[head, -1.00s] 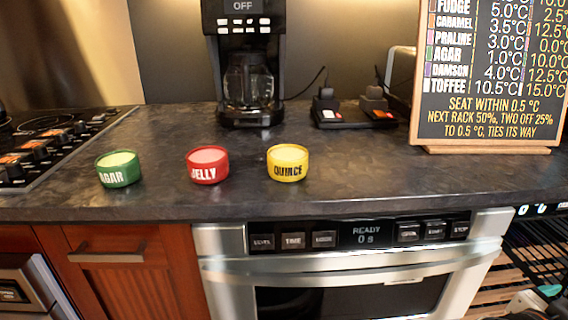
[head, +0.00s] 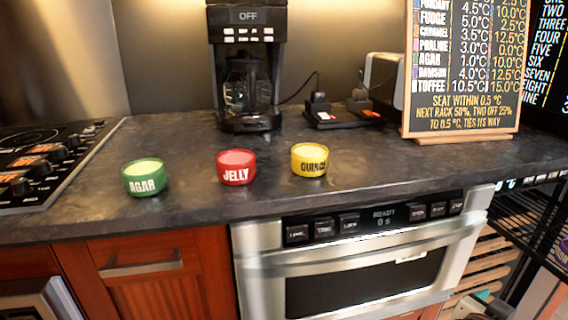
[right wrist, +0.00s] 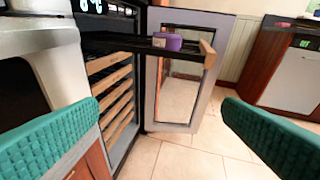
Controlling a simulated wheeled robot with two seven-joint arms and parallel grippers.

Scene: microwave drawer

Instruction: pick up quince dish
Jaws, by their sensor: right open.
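The yellow quince dish (head: 309,160) stands upright on the dark countertop (head: 400,165) in the head view, rightmost of three small round dishes. The red jelly dish (head: 236,168) is to its left, and the green agar dish (head: 144,178) is farther left. My right gripper (right wrist: 160,125) shows in the right wrist view with its two teal fingers wide apart and nothing between them. It points toward an open cabinet and the floor, away from the quince dish. My left gripper is in neither view.
A coffee maker (head: 246,75) stands behind the dishes. A chalkboard sign (head: 463,75) is at the back right and a stove (head: 50,160) at the left. Below is a microwave drawer (head: 360,265). The right wrist view shows an open rack door (right wrist: 185,75) and a purple dish (right wrist: 167,41).

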